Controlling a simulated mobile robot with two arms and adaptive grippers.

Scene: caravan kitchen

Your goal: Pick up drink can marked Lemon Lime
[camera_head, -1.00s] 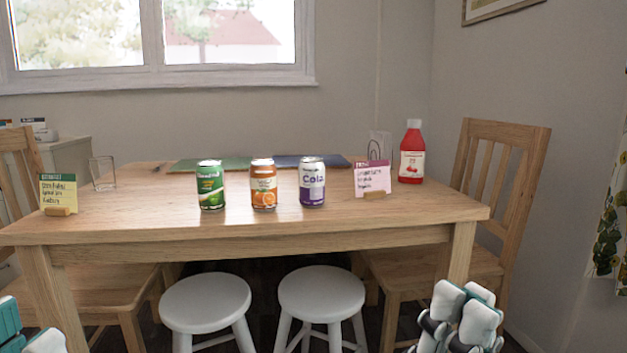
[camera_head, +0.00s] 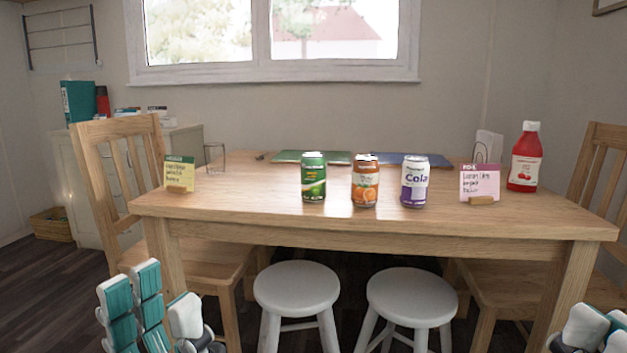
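A green drink can (camera_head: 313,178) stands upright on the wooden table, leftmost of three cans. Its lettering is too small to read, and its colour fits Lemon Lime. An orange can (camera_head: 364,182) with a picture of an orange stands just right of it. A purple and white can (camera_head: 414,182) marked Cola stands further right. My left gripper (camera_head: 167,295) is at the bottom left, below and in front of the table, open and empty, well apart from the cans. My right gripper (camera_head: 590,328) is at the bottom right corner, partly cut off by the frame.
The table (camera_head: 260,207) is clear in front of the cans. A yellow-green note card (camera_head: 180,174), a glass (camera_head: 215,157), a pink note card (camera_head: 480,182) and a red bottle (camera_head: 525,160) stand on it. Two white stools (camera_head: 297,287) (camera_head: 411,297) and wooden chairs surround it.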

